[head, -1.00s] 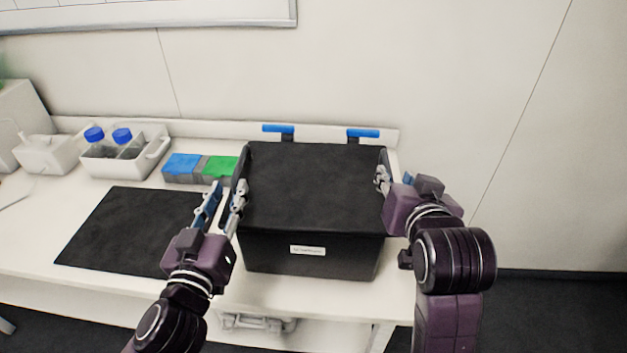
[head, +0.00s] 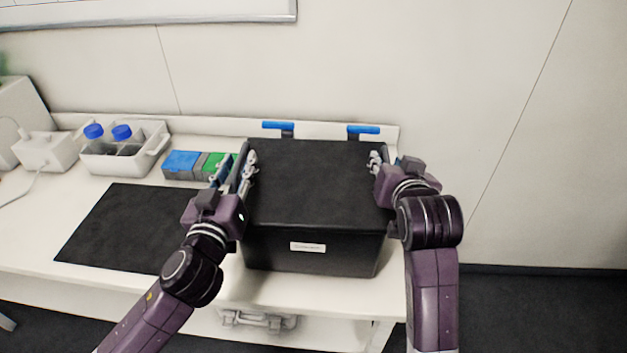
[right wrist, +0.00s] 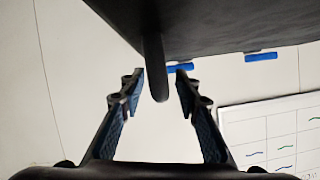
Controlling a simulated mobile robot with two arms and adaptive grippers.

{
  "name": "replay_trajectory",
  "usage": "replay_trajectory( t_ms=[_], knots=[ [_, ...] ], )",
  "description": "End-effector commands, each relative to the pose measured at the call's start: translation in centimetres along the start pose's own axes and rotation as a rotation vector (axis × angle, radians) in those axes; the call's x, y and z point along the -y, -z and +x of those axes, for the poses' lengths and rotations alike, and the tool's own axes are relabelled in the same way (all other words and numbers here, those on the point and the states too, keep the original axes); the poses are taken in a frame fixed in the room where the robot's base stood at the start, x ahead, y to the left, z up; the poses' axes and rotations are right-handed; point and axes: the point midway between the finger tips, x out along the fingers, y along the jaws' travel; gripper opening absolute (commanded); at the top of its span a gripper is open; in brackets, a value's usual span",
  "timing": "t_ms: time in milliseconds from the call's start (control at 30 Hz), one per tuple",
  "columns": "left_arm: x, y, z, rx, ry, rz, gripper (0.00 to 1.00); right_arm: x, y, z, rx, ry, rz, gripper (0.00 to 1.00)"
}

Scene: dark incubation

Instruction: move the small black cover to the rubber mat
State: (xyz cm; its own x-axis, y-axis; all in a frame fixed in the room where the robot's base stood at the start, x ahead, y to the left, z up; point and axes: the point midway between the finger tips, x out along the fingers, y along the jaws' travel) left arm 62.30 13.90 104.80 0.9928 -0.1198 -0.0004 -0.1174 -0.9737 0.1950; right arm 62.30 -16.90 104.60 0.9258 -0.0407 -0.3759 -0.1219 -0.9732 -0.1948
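The black cover (head: 318,185) is a dark, flat-topped box shape with a white label on its front, standing on the white table. The black rubber mat (head: 120,230) lies flat and bare to its left. My left gripper (head: 234,170) is at the cover's left side, fingers apart, with a dark edge between them. My right gripper (head: 385,164) is at the right side. In the right wrist view my right gripper (right wrist: 158,88) is open, its fingers either side of a dark tab (right wrist: 154,70) below the cover's dark surface (right wrist: 240,25). I see gaps beside the tab.
Blue and green boxes (head: 182,164) sit behind the mat. A white caddy (head: 125,158) with blue-capped bottles stands at the back left. Two blue-topped handles (head: 278,127) stick up behind the cover. The table's right end lies just right of the cover.

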Motion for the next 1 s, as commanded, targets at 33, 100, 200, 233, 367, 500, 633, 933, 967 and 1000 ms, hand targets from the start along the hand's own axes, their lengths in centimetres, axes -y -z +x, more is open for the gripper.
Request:
replay_trajectory(
  t_ms=[33,100,200,233,367,500,633,933,967,1000],
  knots=[
    [-0.02,-0.01,0.02,0.000,0.000,0.000,0.30,-0.01,0.02,0.02,0.000,0.000,0.000,0.30],
    [-0.02,-0.01,0.01,0.000,0.000,-0.001,0.30,-0.01,0.02,0.01,0.000,0.000,0.000,0.30],
    [-0.01,-0.01,0.00,0.000,0.000,0.000,0.29,-0.01,0.02,-0.01,0.000,0.000,0.000,0.29],
    [-0.01,-0.01,0.00,0.000,0.000,0.000,0.26,0.00,0.02,-0.01,0.000,0.000,0.000,0.26],
    [0.00,-0.01,-0.01,0.000,0.000,0.000,0.12,0.00,0.01,-0.02,0.000,0.000,0.000,0.12],
    [0.01,-0.01,-0.02,0.000,0.000,0.000,0.00,-0.03,0.01,-0.02,0.000,-0.001,0.000,0.00],
    [0.02,-0.01,-0.02,0.000,0.001,0.000,0.00,-0.08,0.01,-0.02,0.000,-0.002,0.001,0.00],
    [-0.02,0.13,-0.03,-0.003,-0.001,0.000,0.00,-0.19,0.15,-0.03,-0.003,-0.005,0.002,0.00],
    [-0.02,0.14,-0.04,-0.003,-0.001,0.001,0.00,-0.20,0.16,-0.03,-0.003,-0.005,0.002,0.00],
    [-0.03,0.18,-0.04,-0.003,-0.001,0.001,0.00,-0.21,0.19,-0.04,-0.003,-0.006,0.002,0.00]
  ],
)
